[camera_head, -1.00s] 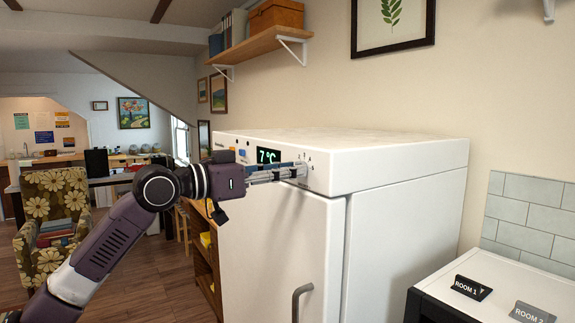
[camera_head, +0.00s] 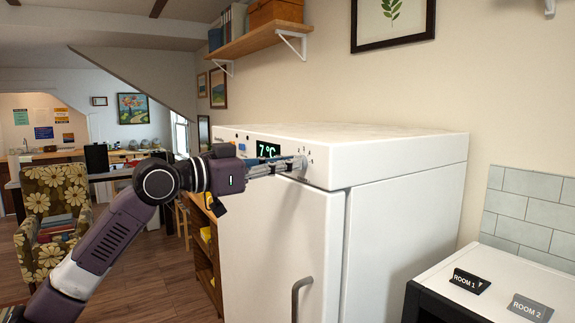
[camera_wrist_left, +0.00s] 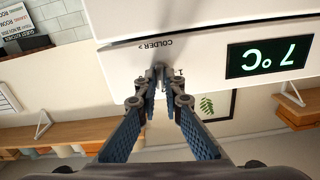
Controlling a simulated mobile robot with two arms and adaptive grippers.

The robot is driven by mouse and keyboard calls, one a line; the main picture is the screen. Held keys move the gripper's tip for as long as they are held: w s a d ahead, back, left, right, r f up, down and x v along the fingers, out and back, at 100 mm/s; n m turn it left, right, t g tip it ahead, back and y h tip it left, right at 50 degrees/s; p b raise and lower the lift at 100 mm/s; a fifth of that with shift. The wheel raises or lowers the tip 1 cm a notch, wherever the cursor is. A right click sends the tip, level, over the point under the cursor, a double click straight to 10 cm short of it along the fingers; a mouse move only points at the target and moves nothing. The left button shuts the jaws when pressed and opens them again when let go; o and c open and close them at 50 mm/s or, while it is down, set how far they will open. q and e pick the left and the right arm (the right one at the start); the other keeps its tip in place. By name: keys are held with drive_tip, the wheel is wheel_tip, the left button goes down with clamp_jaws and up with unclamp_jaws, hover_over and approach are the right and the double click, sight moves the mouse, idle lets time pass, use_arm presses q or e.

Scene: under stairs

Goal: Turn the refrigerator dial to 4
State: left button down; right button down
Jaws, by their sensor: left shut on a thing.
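The white refrigerator (camera_head: 275,235) stands in the middle, with a control strip along its top front. Its display (camera_head: 268,149) reads 7 °C in green and also shows, upside down, in the left wrist view (camera_wrist_left: 270,57). My left gripper (camera_head: 294,164) reaches in from the left and is shut on the dial at the right end of the strip. In the left wrist view its fingertips (camera_wrist_left: 157,75) meet at the dial, below the printed word COLDER. The fingers hide most of the dial, so its setting cannot be read. My right gripper is out of view.
A white-topped cabinet (camera_head: 520,285) with ROOM 1 (camera_head: 470,282) and ROOM 2 (camera_head: 530,308) signs stands at the right. The fridge handle (camera_head: 298,297) sticks out below. A wall shelf (camera_head: 258,48) hangs above. A flowered armchair (camera_head: 52,200) is at the left.

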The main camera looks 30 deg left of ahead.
use_arm(q)
drive_tip(key=shift+f+m+b, duration=0.1)
drive_tip(key=shift+m+b, duration=0.25)
drive_tip(key=shift+m, duration=2.85)
drive_tip(key=c, duration=2.1)
unclamp_jaws()
drive_tip(key=shift+s, duration=0.1)
drive_tip(key=shift+v, duration=5.95)
